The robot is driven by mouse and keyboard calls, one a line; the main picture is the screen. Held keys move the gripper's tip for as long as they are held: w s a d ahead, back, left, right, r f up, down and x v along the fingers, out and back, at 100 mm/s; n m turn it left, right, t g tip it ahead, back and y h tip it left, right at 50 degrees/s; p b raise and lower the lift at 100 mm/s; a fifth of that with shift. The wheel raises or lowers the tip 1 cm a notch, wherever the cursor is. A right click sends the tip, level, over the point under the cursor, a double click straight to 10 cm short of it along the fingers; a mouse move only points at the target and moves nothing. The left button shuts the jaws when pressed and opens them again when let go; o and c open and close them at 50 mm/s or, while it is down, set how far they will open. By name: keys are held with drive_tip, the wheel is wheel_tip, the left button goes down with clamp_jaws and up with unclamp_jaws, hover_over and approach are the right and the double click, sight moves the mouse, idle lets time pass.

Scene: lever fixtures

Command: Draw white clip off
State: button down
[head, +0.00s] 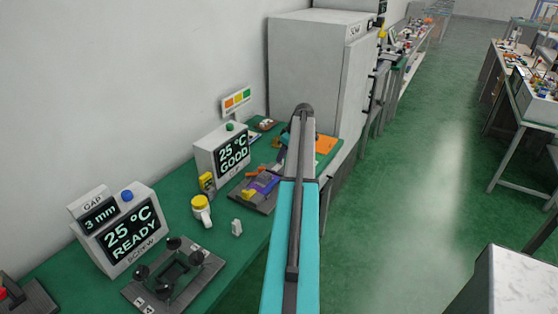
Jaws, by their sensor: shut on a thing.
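My arm reaches away from me over the right edge of the green bench, and its far end bends down out of sight. My gripper is hidden behind my own arm, so I cannot see its fingers or what is between them. A small white block (236,228) stands on the bench left of my arm; I cannot tell whether it is the white clip. A dark fixture (240,196) with purple and yellow parts sits beside my arm, partly covered by it. No other piece is clearly a white clip.
A display reading "25 °C GOOD" (222,151) and one reading "25 °C READY" (120,232) stand along the wall. A yellow-lidded white jar (201,211) and a black-knobbed fixture (174,276) are on the bench. A grey cabinet (306,72) stands behind. Green floor (425,180) is open at right.

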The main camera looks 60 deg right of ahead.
drive_tip(key=shift+d+r, duration=0.1)
drive_tip(key=shift+d, duration=0.1)
drive_tip(key=c, duration=1.8)
unclamp_jaws()
drive_tip(key=shift+o, duration=0.2)
drive_tip(key=b+v, duration=0.3)
drive_tip(key=v, duration=1)
drive_tip(key=shift+s+r, duration=0.25)
drive_tip(key=shift+r, duration=0.05)
